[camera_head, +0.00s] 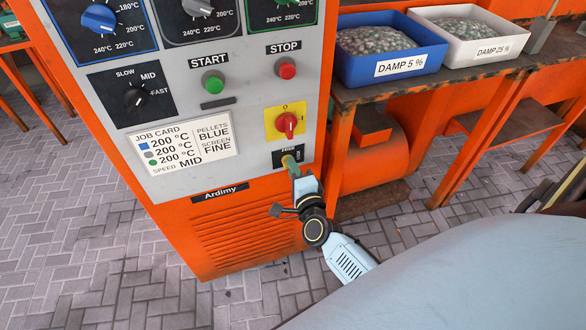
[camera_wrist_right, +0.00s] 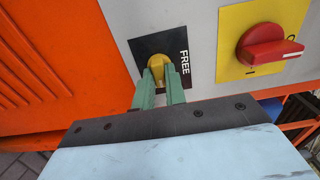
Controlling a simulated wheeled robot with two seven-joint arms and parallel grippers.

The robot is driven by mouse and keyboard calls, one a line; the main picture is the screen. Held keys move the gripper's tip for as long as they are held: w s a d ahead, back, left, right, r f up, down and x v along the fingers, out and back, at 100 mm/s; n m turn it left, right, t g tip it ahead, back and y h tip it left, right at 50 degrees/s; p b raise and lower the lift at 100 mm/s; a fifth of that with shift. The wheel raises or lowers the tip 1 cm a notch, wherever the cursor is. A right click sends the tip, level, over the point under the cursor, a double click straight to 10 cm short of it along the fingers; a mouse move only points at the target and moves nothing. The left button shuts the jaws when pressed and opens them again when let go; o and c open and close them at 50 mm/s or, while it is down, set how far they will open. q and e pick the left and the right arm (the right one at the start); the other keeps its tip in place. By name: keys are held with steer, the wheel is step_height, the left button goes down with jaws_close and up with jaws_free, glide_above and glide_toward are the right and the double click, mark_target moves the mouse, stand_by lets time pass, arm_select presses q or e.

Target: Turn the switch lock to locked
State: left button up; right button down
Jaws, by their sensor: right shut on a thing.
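The switch lock is a yellow knob (camera_wrist_right: 156,64) on a black plate (camera_wrist_right: 148,45) low on the grey panel of the orange machine. The word FREE shows on the plate in the wrist view. In the head view the plate (camera_head: 279,159) sits under the yellow plate with the red rotary switch (camera_head: 287,124). My right gripper (camera_wrist_right: 160,76) has its two green fingers on either side of the yellow knob, shut on it. In the head view the right gripper (camera_head: 293,168) partly hides the knob. My left gripper is not in view.
The red switch also shows close beside the lock in the wrist view (camera_wrist_right: 268,48). START (camera_head: 213,82) and STOP (camera_head: 286,68) buttons and a job card (camera_head: 183,146) are on the panel. A blue bin (camera_head: 345,65) and a white bin (camera_head: 518,46) stand on a bench at right.

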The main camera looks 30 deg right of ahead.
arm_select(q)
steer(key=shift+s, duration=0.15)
arm_select(e)
steer(key=shift+w+d+r, duration=0.15)
steer(key=shift+r, duration=0.15)
steer(key=c, duration=1.4)
jaws_free()
steer(key=shift+c, duration=0.2)
steer(key=shift+f, duration=0.1)
